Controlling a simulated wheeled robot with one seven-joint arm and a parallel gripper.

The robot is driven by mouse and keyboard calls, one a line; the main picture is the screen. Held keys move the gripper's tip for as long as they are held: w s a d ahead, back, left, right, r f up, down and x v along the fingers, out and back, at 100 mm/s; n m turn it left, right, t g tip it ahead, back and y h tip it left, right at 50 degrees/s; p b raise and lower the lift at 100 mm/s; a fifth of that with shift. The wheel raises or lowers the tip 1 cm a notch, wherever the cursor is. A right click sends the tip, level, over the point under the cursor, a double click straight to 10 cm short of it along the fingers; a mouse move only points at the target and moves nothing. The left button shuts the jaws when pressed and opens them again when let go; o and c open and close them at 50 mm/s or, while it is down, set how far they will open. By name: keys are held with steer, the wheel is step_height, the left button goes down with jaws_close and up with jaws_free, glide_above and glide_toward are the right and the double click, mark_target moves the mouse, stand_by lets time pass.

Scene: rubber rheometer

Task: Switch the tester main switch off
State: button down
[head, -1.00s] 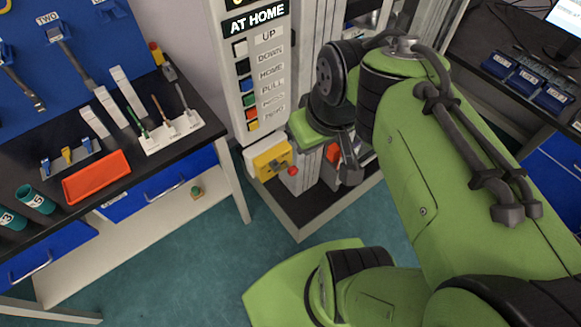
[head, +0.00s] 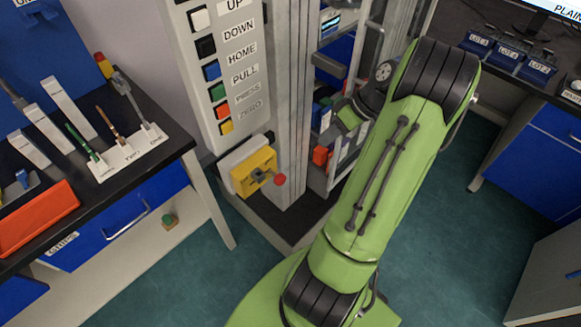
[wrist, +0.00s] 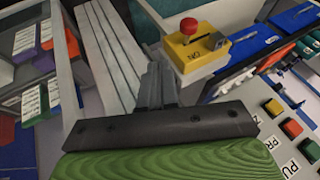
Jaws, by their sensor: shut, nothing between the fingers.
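The tester main switch is a yellow box (head: 243,176) low on the tester column, below the labelled button panel. It carries a grey lever (head: 262,175) and a red knob (head: 280,180). In the wrist view the yellow box (wrist: 192,58) lies beyond and to the right of my fingertips, with the red knob (wrist: 188,25) on top and a dark lever beside it. My gripper (wrist: 157,76) is shut and empty, apart from the box. In the head view my arm hides the fingers. I cannot tell the lever's on or off position.
The button panel (head: 212,85) stands above the switch and shows at the right of the wrist view. Grey column rails (head: 291,110) rise beside it. A dark bench (head: 150,160) with tools and an orange tray (head: 35,220) is at left. Floor between is clear.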

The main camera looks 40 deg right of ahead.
mark_target(276, 176)
steer(key=w+a+f+b, duration=0.4)
steer(key=a+f+b, duration=0.1)
steer(key=a+f, duration=0.3)
steer(key=shift+f, duration=0.45)
steer(key=shift+a, duration=0.2)
